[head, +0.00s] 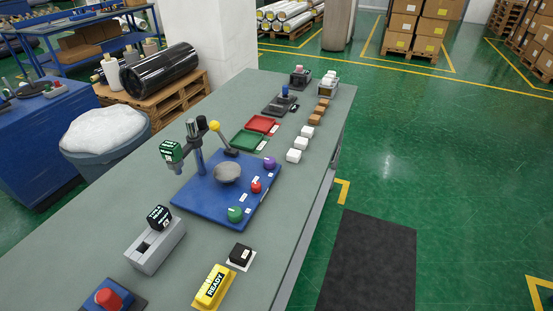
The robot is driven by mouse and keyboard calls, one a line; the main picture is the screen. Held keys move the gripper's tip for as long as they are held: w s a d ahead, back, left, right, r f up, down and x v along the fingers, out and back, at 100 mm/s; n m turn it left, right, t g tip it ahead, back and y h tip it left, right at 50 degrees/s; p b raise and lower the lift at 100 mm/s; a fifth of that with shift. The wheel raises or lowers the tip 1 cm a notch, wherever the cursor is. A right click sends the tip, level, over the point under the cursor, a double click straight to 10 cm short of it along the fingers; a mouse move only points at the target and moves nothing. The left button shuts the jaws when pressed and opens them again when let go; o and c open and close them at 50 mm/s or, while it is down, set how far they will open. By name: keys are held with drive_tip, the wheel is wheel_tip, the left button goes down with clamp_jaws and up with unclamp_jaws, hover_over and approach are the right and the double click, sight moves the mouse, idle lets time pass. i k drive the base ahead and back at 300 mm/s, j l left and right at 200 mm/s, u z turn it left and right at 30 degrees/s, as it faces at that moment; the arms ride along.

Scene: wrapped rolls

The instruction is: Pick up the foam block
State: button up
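Several small white blocks (300,143) sit in a row near the right edge of the grey-green bench (165,250). Several brown blocks (319,112) continue this row toward the far end. A small dark block (241,253) sits on a white square at the near right of the bench. No block is clearly marked as foam, so I cannot tell which one it is. My gripper is not in view.
A blue plate (200,190) carries a post, a grey bowl (228,172) and coloured knobs. Red (262,124) and green (248,141) trays lie behind it. A yellow READY block (214,287) and grey switch box (155,243) stand near.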

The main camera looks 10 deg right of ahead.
sight(294, 156)
drive_tip(key=i+l+u, duration=0.1)
drive_tip(key=u, duration=0.35)
drive_tip(key=l+u, duration=0.2)
drive_tip(key=u, duration=0.3)
drive_tip(key=i+l+u, duration=0.1)
drive_tip(key=l+u, duration=0.15)
drive_tip(key=u, duration=0.2)
drive_tip(key=l+u, duration=0.2)
drive_tip(key=l, duration=0.35)
drive_tip(key=l+u, duration=0.2)
drive_tip(key=l, duration=0.3)
drive_tip(key=k+l+u, duration=0.2)
drive_tip(key=l, duration=0.3)
drive_tip(key=l+u, duration=0.2)
drive_tip(key=l, duration=0.35)
drive_tip(key=k+l+u, duration=0.2)
drive_tip(key=l, duration=0.25)
